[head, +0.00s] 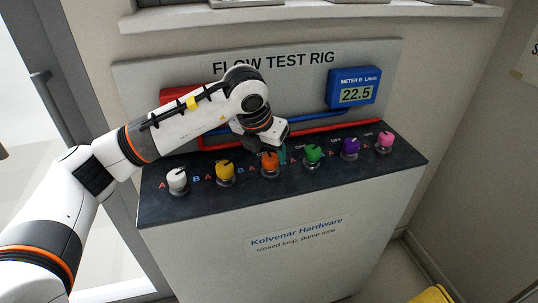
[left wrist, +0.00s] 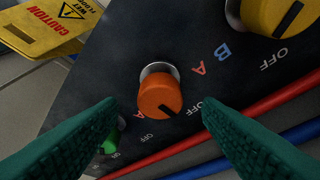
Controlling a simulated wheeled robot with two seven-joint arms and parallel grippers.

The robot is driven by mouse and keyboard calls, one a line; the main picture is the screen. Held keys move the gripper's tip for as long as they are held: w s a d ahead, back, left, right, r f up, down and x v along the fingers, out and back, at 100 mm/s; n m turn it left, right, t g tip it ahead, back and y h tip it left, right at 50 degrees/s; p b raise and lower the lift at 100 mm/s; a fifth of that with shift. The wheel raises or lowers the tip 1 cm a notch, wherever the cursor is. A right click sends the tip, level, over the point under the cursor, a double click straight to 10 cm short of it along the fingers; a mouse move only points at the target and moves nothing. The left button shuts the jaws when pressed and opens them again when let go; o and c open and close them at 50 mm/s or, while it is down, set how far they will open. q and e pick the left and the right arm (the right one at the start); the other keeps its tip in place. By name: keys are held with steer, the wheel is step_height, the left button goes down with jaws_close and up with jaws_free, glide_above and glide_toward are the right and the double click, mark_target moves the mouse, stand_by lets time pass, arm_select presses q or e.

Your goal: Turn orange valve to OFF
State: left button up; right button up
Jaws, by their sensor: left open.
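The orange valve (head: 270,160) is a round knob on the dark sloping panel, third from the left in the head view. In the left wrist view the orange knob (left wrist: 158,95) sits centred, its black mark pointing to the lower right. My left gripper (head: 268,150) is open above and behind the knob. In the left wrist view the two teal fingers of the left gripper (left wrist: 160,102) lie on either side of the knob, apart from it. My right gripper is not in view.
White (head: 177,178), yellow (head: 225,170), green (head: 313,154), purple (head: 350,147) and pink (head: 384,140) knobs share the panel (head: 300,185). Red and blue pipes run behind. A blue meter (head: 353,88) reads 22.5. A yellow caution sign (left wrist: 45,25) stands on the floor.

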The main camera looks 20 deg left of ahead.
arm_select(q)
steer(key=v, duration=0.9)
